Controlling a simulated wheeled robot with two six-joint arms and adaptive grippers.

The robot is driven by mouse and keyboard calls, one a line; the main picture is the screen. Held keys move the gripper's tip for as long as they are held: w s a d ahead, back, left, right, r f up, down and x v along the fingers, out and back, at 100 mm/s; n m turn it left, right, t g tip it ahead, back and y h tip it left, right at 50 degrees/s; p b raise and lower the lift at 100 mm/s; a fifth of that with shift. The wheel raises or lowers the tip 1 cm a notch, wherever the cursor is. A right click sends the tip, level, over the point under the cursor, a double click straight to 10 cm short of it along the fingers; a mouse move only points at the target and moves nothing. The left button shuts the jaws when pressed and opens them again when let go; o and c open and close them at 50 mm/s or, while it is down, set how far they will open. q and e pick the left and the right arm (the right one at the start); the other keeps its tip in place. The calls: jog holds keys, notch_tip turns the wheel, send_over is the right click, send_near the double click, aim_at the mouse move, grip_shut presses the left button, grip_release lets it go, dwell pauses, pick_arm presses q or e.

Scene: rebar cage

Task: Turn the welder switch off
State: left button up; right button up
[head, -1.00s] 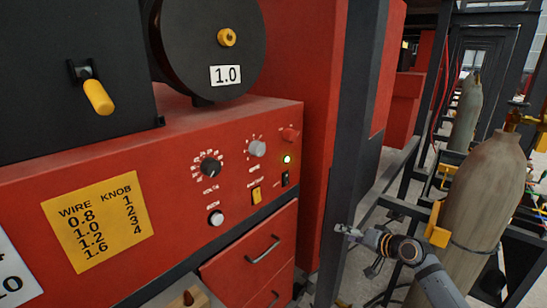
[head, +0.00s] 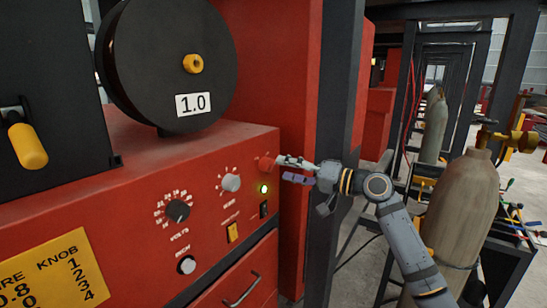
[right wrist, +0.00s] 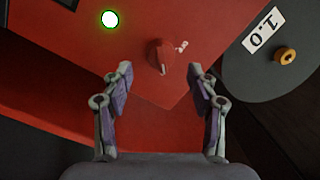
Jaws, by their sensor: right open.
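The red welder panel (head: 120,200) carries a red rotary knob (head: 266,163) at its upper right corner. A lit green lamp (head: 264,189) sits just below the knob, and a small black rocker switch (head: 264,209) is under the lamp. My right gripper (head: 283,169) is open and empty, just to the right of the red knob. In the right wrist view the red knob (right wrist: 160,57) lies ahead, between the lines of my two spread fingers (right wrist: 160,78); the green lamp (right wrist: 110,18) glows at upper left. I cannot tell whether a fingertip touches the knob. My left gripper is not in view.
Grey knobs (head: 231,183), a black dial (head: 177,211) and a yellow switch (head: 233,232) share the panel. A black spool (head: 150,70) marked 1.0 stands above. A dark post (head: 338,120) rises beside the welder. A gas cylinder (head: 460,210) stands at right.

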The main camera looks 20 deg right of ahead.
aim_at(273, 166)
jog(key=p+x, duration=0.1)
jog(key=x, duration=0.3)
jog(key=shift+s+a+r+p, duration=0.1)
jog(key=shift+r+p, duration=0.15)
jog(key=shift+p, duration=0.15)
jog(key=shift+w+a+f, duration=0.2)
jog(key=shift+w+f, duration=0.05)
jog(key=shift+w, duration=0.05)
jog(key=shift+c, duration=0.8)
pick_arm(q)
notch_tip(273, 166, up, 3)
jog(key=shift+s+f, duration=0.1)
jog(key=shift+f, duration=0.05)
pick_arm(e)
jog(key=c, duration=1)
